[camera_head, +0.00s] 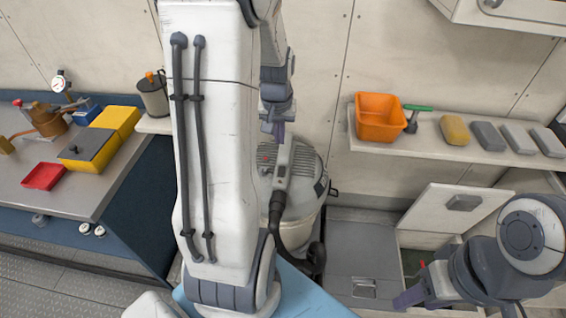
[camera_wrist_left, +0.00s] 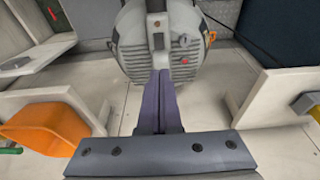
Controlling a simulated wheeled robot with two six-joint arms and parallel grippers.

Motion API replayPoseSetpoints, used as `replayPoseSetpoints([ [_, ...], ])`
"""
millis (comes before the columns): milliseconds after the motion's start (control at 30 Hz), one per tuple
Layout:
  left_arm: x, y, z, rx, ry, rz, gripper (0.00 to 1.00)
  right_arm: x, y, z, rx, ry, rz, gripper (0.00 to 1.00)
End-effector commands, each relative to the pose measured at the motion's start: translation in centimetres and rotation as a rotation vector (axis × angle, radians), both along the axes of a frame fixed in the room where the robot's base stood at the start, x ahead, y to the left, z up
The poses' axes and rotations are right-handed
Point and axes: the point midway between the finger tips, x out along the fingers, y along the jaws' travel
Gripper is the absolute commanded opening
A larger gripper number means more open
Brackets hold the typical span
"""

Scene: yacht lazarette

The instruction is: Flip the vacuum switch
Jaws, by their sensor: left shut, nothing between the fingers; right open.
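The vacuum (camera_head: 304,190) is a round canister with a grey ribbed lid, standing against the back wall behind my left arm. A small red spot, possibly the switch (camera_head: 265,158), shows on its lid; in the left wrist view a red spot (camera_wrist_left: 184,61) sits on the ribbed lid (camera_wrist_left: 132,52), just right of my fingertips. My left gripper (camera_head: 275,132) is shut and empty, above the lid in the head view; its fingers (camera_wrist_left: 163,76) point toward the vacuum. I cannot tell whether they touch it. My right gripper (camera_head: 412,292) is open at the lower right, away from the vacuum.
A dark hose (camera_head: 274,215) hangs at the vacuum's front. A wall shelf (camera_head: 480,150) to the right holds an orange bin (camera_head: 380,117) and several blocks. A workbench (camera_head: 105,190) with yellow boxes is at left. An open hatch lid (camera_head: 455,207) stands near my right arm.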

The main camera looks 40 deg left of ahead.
Motion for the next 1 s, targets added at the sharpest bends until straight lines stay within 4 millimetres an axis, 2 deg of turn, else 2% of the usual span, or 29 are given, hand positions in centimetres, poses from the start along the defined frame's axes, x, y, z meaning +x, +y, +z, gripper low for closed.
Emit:
replayPoseSetpoints([
  [267,0.0,-0.1,0.0,0.0,0.0,-0.001,0.0,0.0,0.0,0.0,0.0,0.0,0.0,0.5],
  [433,0.2,0.0,-1.3,-0.002,0.004,-0.002,0.0,0.0,0.0,0.1,0.0,0.0,0.0,0.5],
  [567,0.6,0.3,-3.6,-0.003,0.006,-0.003,0.0,0.0,0.0,0.2,0.0,0.0,0.0,0.5],
  [800,1.5,0.8,-8.7,-0.003,0.006,-0.003,0.0,0.0,0.0,0.6,0.0,0.0,0.0,0.5],
  [1000,2.2,1.2,-11.8,-0.003,0.003,-0.001,0.0,0.0,0.0,1.0,0.0,0.0,0.0,0.5],
])
